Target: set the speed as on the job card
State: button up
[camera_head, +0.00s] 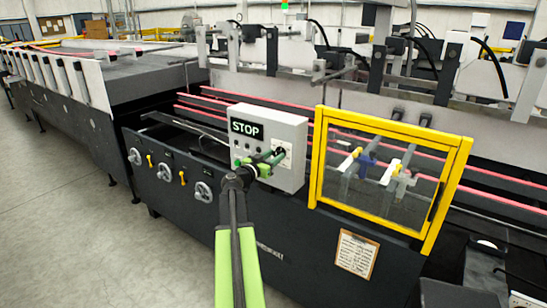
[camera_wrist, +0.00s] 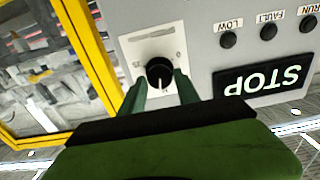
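The grey control box (camera_head: 296,128) carries a lit display reading STOP (camera_head: 246,128). It shows upside down in the wrist view (camera_wrist: 264,80). My gripper (camera_head: 274,157) is at the front of the box. In the wrist view my green fingers (camera_wrist: 160,86) are apart, one on each side of the knob's near edge; contact cannot be told. The job card (camera_head: 356,254) hangs on the dark machine side; its text is unreadable.
A yellow-framed clear guard (camera_head: 318,160) stands right of the box. Handwheels (camera_head: 203,191) and small yellow levers (camera_head: 182,178) line the machine side at left. LOW, FAULT and RUN lamps (camera_wrist: 268,31) sit beside the knob. The floor at left is free.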

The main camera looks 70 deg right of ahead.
grip_shut()
jog(key=shift+n, duration=1)
jog(key=shift+o, duration=2.3)
grip_release()
jog(key=shift+a, duration=0.1)
jog(key=v, duration=1.7)
jog(key=shift+w+a, duration=0.1)
jog(key=shift+a, duration=0.05)
